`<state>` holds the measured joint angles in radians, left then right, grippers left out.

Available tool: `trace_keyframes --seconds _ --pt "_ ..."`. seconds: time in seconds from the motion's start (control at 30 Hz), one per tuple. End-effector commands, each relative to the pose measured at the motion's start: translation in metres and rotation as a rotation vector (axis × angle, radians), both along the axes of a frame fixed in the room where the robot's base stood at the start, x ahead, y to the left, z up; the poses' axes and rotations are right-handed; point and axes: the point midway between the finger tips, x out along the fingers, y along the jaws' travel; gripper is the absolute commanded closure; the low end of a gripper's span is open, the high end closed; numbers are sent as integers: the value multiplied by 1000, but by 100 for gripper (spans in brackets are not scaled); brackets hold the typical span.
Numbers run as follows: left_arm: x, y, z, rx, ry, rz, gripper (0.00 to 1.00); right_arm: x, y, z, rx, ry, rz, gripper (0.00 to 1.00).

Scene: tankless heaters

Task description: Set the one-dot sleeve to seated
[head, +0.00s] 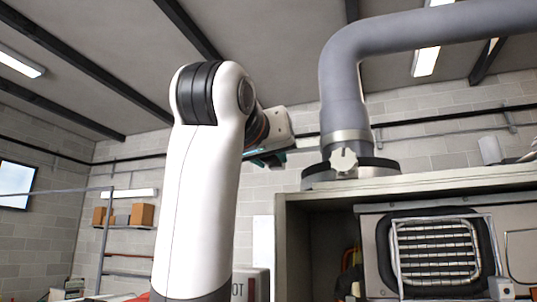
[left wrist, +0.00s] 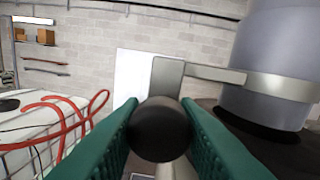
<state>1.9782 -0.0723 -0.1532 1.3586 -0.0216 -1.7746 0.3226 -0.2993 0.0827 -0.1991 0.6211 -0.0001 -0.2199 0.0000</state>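A grey pipe rises from the heater cabinet with a metal sleeve (head: 345,140) around its base; the same band shows in the left wrist view (left wrist: 280,87). A flat metal arm (left wrist: 215,73) runs left from this band to an upright plate. A dark round knob (left wrist: 160,129) is in front of that plate. My left gripper (head: 288,145) is left of the sleeve. Its green fingers (left wrist: 160,115) lie on either side of the knob, which fills the gap and appears to touch both. I cannot make out any dots. My right gripper is out of view.
The open cabinet (head: 430,188) stands below the pipe, with a grilled unit (head: 436,250) inside. A white tank-like box with a red hose (left wrist: 60,125) is at the left in the wrist view. Shelves with boxes (head: 142,215) stand far left.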

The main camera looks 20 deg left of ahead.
Motion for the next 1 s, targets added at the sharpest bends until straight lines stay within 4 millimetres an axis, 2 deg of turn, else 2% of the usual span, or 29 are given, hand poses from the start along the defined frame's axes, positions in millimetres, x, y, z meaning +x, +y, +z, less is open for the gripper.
trace_keyframes --seconds 0.07,0.27,0.6,0.9,0.93,1.0 --pt "0 0 0 0 0 0 100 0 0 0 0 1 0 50" --pt "0 0 -3 0 0 0 100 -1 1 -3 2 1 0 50" --pt "0 0 -38 0 0 1 100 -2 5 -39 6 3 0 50" --pt "1 0 -39 2 9 0 100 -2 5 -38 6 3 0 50" --pt "1 -1 -39 2 10 -1 70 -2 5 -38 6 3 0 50" --pt "1 -1 -39 2 9 0 58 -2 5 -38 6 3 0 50"
